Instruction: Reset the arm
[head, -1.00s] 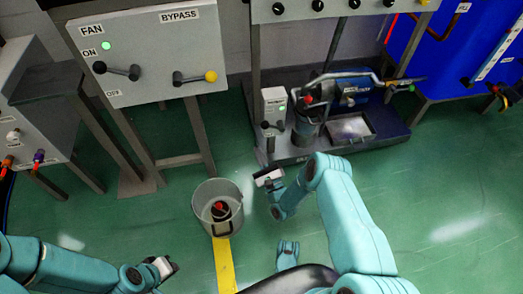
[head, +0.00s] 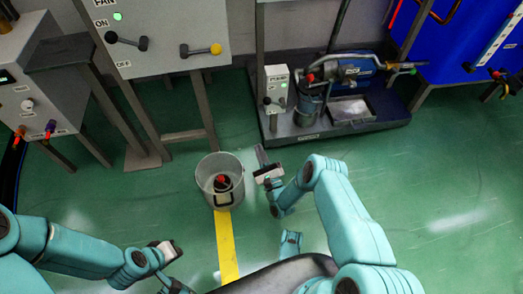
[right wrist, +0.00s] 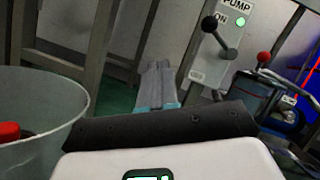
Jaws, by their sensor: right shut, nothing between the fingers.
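My right arm reaches in from the right in the head view. Its gripper (head: 261,155) is shut and empty, above the green floor between the grey bucket and the pump unit. The right wrist view shows its two fingers (right wrist: 158,80) together, pointing away from the camera toward the pump stand. My left gripper (head: 172,250) is low at the left of the head view, near the yellow floor stripe. Its finger gap is too unclear to read.
A grey bucket (head: 205,186) with a red-topped object (head: 221,181) inside stands close left of my right gripper. The fan panel (head: 160,50), pump switch box (head: 276,88), pump tray (head: 385,121) and blue cabinet (head: 450,45) stand behind. Green floor (head: 440,190) is clear at right.

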